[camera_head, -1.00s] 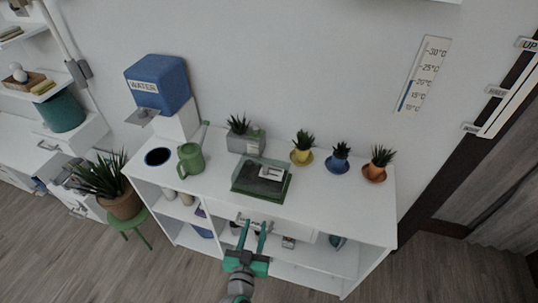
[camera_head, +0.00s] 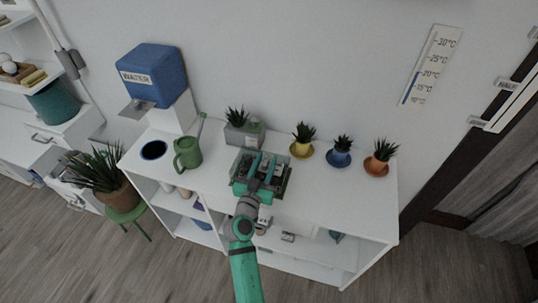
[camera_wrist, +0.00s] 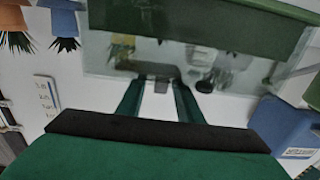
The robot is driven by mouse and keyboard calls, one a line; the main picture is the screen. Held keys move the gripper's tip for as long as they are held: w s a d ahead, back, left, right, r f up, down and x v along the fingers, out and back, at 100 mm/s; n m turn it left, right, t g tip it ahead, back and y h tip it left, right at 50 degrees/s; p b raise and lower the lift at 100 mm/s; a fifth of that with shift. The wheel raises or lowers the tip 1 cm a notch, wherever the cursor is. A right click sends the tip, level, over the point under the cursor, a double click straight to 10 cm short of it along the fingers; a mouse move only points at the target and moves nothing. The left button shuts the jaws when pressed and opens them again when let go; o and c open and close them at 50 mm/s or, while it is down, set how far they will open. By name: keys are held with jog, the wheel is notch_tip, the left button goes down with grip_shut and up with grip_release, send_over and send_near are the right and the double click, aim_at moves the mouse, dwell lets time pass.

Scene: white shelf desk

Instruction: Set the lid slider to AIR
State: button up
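A green box with a see-through lid (camera_head: 284,184) sits on the white shelf desk, partly hidden by my gripper. In the wrist view the lid (camera_wrist: 225,65) shows as a greyish clear panel with a green edge. My gripper (camera_head: 264,158) is over the box, its two green fingers apart. In the wrist view the fingers of my gripper (camera_wrist: 159,86) reach toward the lid. A small dark grey piece (camera_wrist: 155,70) shows at the fingertips; it may be the slider. I cannot tell whether the fingers touch it. No AIR marking is readable.
A grey planter (camera_head: 243,133) stands behind the box. Yellow (camera_head: 301,150), blue (camera_head: 339,159) and orange (camera_head: 375,168) plant pots stand to the right. A green watering can (camera_head: 187,156) stands left, near the blue water tank (camera_head: 154,75). The desk's front right top is clear.

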aim_at(269, 155)
jog(key=x, duration=0.3)
jog(key=shift+w, duration=0.15)
jog(key=shift+d, duration=0.1)
